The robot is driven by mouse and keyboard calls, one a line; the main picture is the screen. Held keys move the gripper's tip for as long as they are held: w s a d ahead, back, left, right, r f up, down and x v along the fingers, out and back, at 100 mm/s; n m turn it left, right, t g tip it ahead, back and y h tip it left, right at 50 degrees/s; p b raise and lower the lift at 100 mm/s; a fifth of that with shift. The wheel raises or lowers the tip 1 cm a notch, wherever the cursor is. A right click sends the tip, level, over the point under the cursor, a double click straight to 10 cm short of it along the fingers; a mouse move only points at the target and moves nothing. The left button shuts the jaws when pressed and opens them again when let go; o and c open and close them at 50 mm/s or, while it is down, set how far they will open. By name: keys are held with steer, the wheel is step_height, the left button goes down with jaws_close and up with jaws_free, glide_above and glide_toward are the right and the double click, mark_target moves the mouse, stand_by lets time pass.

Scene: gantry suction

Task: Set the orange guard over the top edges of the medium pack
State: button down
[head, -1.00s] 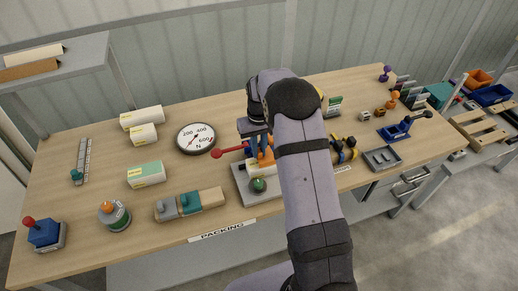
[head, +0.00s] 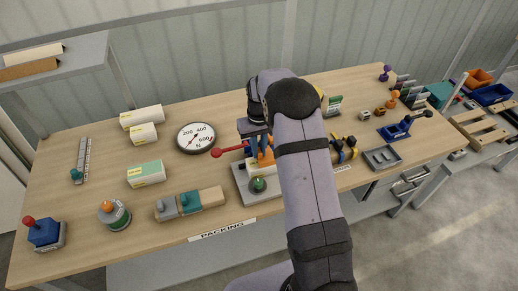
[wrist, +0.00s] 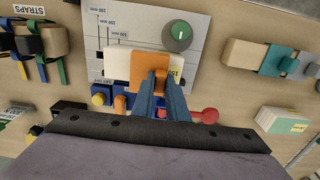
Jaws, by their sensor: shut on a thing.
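My gripper (wrist: 160,84) has blue fingers shut on the orange guard (wrist: 143,66); it also shows in the head view (head: 257,140). The guard lies across the middle of a white pack (wrist: 117,60), whose two ends show on either side of it. I take this to be the medium pack. I cannot tell whether the guard touches its top edges or hovers just above. In the head view the orange guard (head: 265,156) is partly hidden by my arm, as is the pack.
The pack sits on a grey plate (wrist: 185,25) with printed length marks and a green knob (wrist: 177,36). A red-ended lever (wrist: 207,116) and blue blocks (wrist: 125,102) are close to my fingers. A round gauge (head: 196,138) and several wrapped packs (head: 146,174) stand to the left.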

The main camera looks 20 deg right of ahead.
mark_target(259, 151)
steer(key=shift+f+b, duration=0.8)
steer(key=shift+f, duration=0.65)
steer(key=c, duration=1.7)
jaws_free()
steer(key=shift+o, duration=0.2)
steer(key=shift+r, duration=0.1)
step_height(259, 151, up, 6)
steer(key=b, duration=0.2)
steer(key=shift+r+b, duration=0.25)
steer(key=shift+b, duration=0.1)
steer(key=shift+r, duration=0.35)
